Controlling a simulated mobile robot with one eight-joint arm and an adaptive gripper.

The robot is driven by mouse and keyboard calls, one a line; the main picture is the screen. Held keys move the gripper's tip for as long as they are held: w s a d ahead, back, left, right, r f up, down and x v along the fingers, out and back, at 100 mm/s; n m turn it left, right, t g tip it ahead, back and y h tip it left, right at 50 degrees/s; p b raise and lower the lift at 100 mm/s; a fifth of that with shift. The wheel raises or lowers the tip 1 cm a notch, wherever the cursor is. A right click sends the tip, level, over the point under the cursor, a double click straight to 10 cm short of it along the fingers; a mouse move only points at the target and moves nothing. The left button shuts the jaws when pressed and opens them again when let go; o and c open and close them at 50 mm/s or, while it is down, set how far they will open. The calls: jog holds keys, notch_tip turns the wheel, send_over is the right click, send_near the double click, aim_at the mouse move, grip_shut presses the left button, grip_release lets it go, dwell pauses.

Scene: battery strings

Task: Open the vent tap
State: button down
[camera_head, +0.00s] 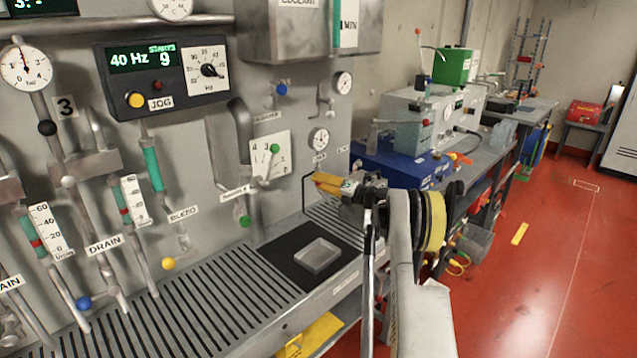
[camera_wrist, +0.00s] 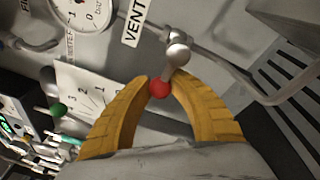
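The vent tap (camera_wrist: 178,50) is a metal valve with a short lever that ends in a red ball knob (camera_wrist: 160,88). It shows in the wrist view beside a label reading VENT (camera_wrist: 134,22). The yellow curved fingers of my gripper (camera_wrist: 161,82) close in from both sides, with the red knob between their tips, and they look shut on it. In the head view my gripper (camera_head: 318,180) reaches the panel's right edge, just above the slotted tray. The tap and knob are hidden there behind the fingers.
A gauge (camera_wrist: 80,12), a pipe (camera_wrist: 225,55) and a dial plate (camera_wrist: 82,100) lie close around the tap. A green knob (camera_head: 275,148) is left of my gripper. A small metal dish (camera_head: 318,255) stands on a black mat. A blue box (camera_head: 405,165) stands behind my arm.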

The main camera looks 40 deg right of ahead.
jog(key=shift+f+n, duration=0.15)
jog(key=shift+n, duration=0.15)
jog(key=n, duration=0.1)
jog(key=f+n, duration=0.1)
jog(key=n+b, duration=0.1)
jog(key=shift+d+f+g+h, duration=0.2)
jog(key=shift+f+g+h, duration=0.1)
jog(key=shift+g, duration=0.1)
jog(key=shift+w+d+f+n+g+h+b, duration=0.2)
jog(key=shift+d+f+n+h, duration=0.5)
jog(key=shift+n, duration=1.35)
jog(key=shift+s+d+f+n+g+h+b, duration=0.1)
jog(key=shift+d+f+n+h+b, duration=0.2)
jog(key=shift+d+n, duration=1.15)
jog(key=shift+w+d+f+n+g+h+b, duration=0.2)
jog(key=shift+f+n+h, duration=0.35)
jog(key=shift+n, duration=2.05)
jog(key=shift+r, duration=0.1)
jog(key=c, duration=1.1)
grip_release()
jog(key=shift+s, duration=0.15)
jog(key=shift+c, duration=0.2)
